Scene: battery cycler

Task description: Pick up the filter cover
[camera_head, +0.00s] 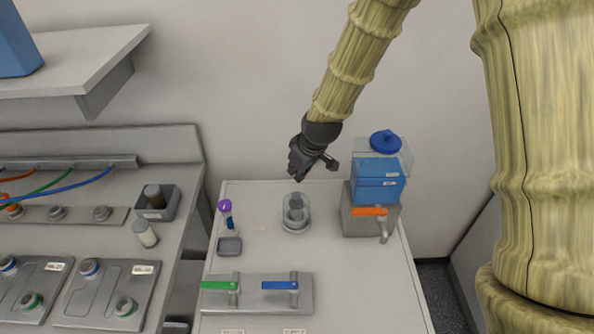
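I cannot tell for certain which thing is the filter cover. A clear, rounded vessel (286,222) with a grey piece (296,204) in it stands upright on the middle of the white bench and may be it. My gripper (317,172) is dark grey and hangs in the air above and a little right of that vessel, apart from it. Its two fingers look spread, one to the lower left and one to the right, with nothing seen between them.
A blue box (378,180) on a grey block with an orange handle (370,211) stands at right, near a blue knob (385,140). A purple-capped tube (225,208) stands left. Green (219,285) and blue (280,285) valve handles are in front. Bare bench lies front right.

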